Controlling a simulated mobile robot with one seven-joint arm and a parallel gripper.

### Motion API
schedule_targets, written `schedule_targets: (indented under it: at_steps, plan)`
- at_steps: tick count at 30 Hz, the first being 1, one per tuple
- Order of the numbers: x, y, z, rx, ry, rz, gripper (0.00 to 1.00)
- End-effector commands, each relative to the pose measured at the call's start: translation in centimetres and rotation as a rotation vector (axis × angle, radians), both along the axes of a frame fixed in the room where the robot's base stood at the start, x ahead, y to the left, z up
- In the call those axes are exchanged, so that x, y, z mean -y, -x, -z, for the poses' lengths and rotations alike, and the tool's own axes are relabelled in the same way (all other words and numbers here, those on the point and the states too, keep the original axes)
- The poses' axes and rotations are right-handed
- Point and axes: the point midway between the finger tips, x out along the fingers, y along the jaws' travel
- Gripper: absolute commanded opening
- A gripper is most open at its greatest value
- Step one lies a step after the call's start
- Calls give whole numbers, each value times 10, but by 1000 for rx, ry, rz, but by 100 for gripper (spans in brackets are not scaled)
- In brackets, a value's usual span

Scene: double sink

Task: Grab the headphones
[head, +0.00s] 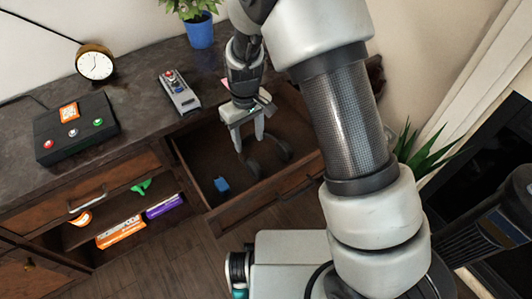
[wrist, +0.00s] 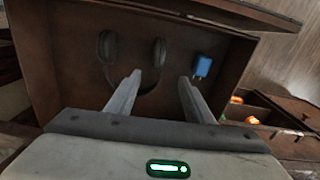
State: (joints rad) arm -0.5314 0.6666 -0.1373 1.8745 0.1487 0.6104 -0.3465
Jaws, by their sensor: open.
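Dark headphones (head: 254,169) lie inside the open drawer (head: 199,178). In the wrist view the headphones (wrist: 158,52) show as two dark ear cups joined by a thin curved band that runs behind a finger. My gripper (head: 249,143) reaches down over the drawer with its fingers apart and empty. In the wrist view the gripper's two fingers (wrist: 160,76) point toward the headphones, with the right ear cup between the fingertips' directions and the left cup outside the left finger. I cannot tell how far the tips are above the headphones.
A small blue object (head: 221,184) lies in the drawer near its front. On the cabinet top stand a clock (head: 95,63), a black box with buttons (head: 76,128), a remote-like device (head: 179,92) and a plant in a blue pot (head: 200,32). Drawer walls surround the headphones.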

Motion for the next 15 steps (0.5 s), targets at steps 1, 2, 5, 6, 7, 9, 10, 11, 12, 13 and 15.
schedule_targets:
  at_steps: [1,2,5,6,7,9,10,11,12,13,15]
  plan:
    - [1,1,17,-4,3,-1,48]
    - [1,1,23,-4,3,-1,48]
    - [1,1,45,-3,2,0,48]
    - [1,1,54,-3,2,0,48]
    - [1,0,60,-3,2,-1,48]
    - [1,0,72,-2,2,0,48]
    - [1,0,77,-2,2,0,48]
    - [0,0,80,-2,1,0,48]
    - [0,0,84,0,1,0,48]
    - [0,0,87,0,1,0,48]
    - [0,0,91,-1,1,-1,48]
